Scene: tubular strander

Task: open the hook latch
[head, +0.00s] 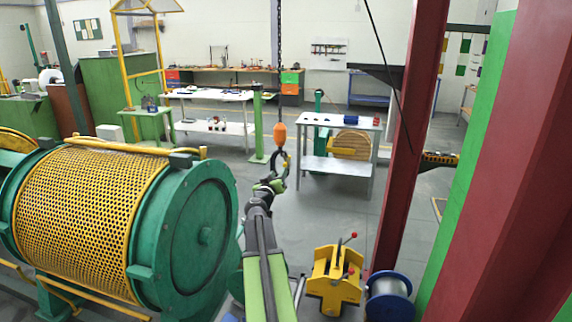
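A crane hook (284,163) hangs from an orange hook block (280,134) on a dark chain near the middle of the head view. Its latch is too small to make out, so I cannot tell whether it is open or shut. My arm reaches up from the bottom, and my gripper (275,181) is at the lower part of the hook, overlapping it in the picture. I cannot tell whether it touches the hook. The fingers are too small and dark to show whether they are open or shut.
A green strander drum with a yellow mesh guard (90,205) stands at left. A grey table (340,121) stands behind the hook. Some floor is clear.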

